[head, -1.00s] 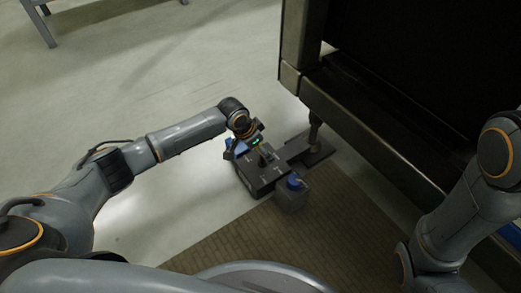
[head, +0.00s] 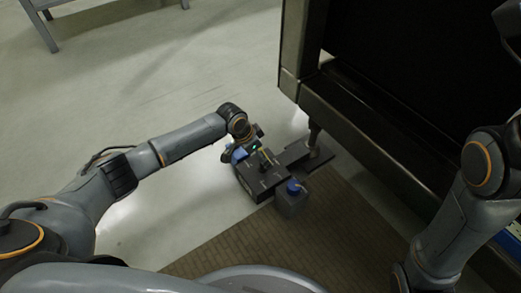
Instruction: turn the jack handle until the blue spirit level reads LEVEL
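A dark box-shaped unit (head: 262,181), which looks like the jack, sits on the floor at the foot of the dark machine. A small green light (head: 254,149) and a thin yellow piece (head: 265,160) show at its top. My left gripper (head: 244,155) points down at the unit's far left end, beside a blue part (head: 238,155). Its fingers are too small and covered to tell open from shut. I cannot tell whether it touches the handle. No level reading is legible. My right arm comes in at the right, with its gripper out of view.
A dark block with a blue top (head: 293,187) stands at the unit's near right. A machine foot on a flat plate (head: 314,155) is behind it. The heavy machine frame (head: 365,135) fills the right. A brown ribbed mat (head: 270,245) lies in front.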

